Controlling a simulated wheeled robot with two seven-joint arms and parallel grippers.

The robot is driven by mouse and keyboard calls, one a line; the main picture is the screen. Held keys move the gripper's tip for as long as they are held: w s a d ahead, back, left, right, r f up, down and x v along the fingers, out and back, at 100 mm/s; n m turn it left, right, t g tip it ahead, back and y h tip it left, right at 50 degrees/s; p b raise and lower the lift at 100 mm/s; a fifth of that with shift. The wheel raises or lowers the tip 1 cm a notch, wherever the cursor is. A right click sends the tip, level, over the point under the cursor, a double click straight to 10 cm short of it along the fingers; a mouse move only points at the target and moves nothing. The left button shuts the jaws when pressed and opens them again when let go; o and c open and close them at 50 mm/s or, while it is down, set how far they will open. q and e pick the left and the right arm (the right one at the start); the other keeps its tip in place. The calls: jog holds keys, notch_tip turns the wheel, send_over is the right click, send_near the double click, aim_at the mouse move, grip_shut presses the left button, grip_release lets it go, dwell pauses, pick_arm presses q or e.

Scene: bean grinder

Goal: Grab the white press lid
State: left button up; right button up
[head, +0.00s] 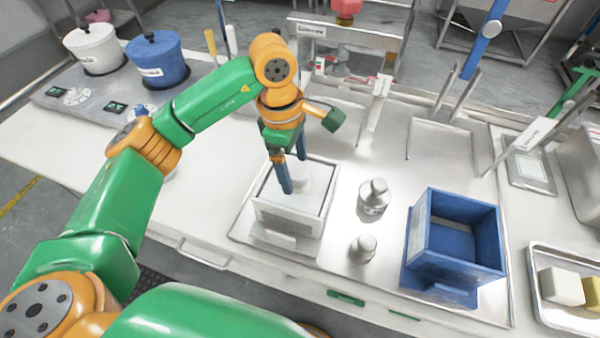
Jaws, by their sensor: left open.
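A square white press box (287,215) stands on a metal tray in the middle of the table. A white piece, seemingly the white press lid (316,186), shows at the top of this box, partly hidden by my fingers. My left gripper (294,174) points down over the box with its two blue fingers apart. The fingers are at or just above the white piece; I cannot tell whether they touch it. My right gripper is not in view.
Two metal weights (374,197) (363,248) stand right of the white box. An open blue box (455,240) is further right. A white pot (92,48) and a blue pot (157,60) stand at the back left.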

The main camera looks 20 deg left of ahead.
pick_arm(q)
jog(key=shift+w+d+f, duration=0.1)
jog(key=shift+d+f, duration=0.05)
jog(key=shift+f, duration=0.45)
jog(key=shift+w+d+f, duration=0.1)
jog(key=shift+f, duration=0.5)
jog(key=shift+w+d+f, duration=0.1)
jog(key=shift+w+f, duration=0.05)
jog(key=shift+f, duration=0.05)
jog(key=shift+r, duration=0.1)
jog(key=c, duration=1)
grip_shut()
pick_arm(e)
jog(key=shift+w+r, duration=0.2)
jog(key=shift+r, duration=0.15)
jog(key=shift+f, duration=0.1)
